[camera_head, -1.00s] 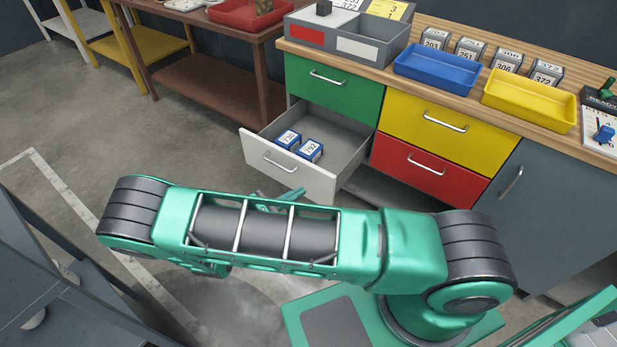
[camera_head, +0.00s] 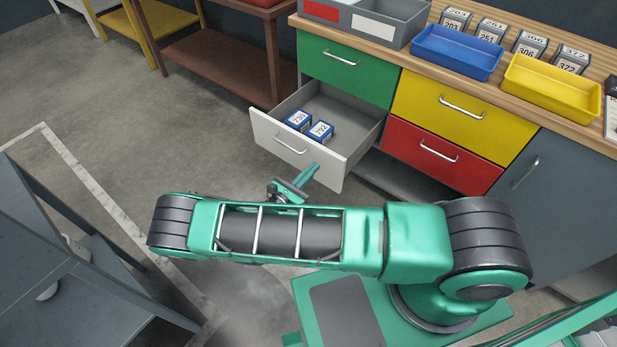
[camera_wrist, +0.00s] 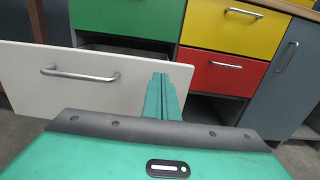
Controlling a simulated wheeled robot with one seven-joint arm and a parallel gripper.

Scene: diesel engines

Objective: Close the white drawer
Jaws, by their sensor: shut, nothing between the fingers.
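The white drawer (camera_head: 281,144) is pulled out of the cabinet below the green drawer (camera_head: 345,66). Two blue boxes, marked 730 (camera_head: 298,121) and 792 (camera_head: 320,132), lie inside it. Its white front with a metal handle (camera_wrist: 80,74) fills the left of the wrist view. My gripper (camera_head: 311,172) is shut and empty, in front of the right part of the drawer front. In the wrist view its fingers (camera_wrist: 162,88) overlap the front's right side, right of the handle. I cannot tell whether the fingertips touch the front.
The red drawer (camera_head: 433,152) and yellow drawer (camera_head: 462,110) are shut, to the right. A blue tray (camera_head: 457,52) and a yellow tray (camera_head: 551,87) stand on the countertop. A grey cart (camera_head: 40,250) is at the left. Floor left of the drawer is clear.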

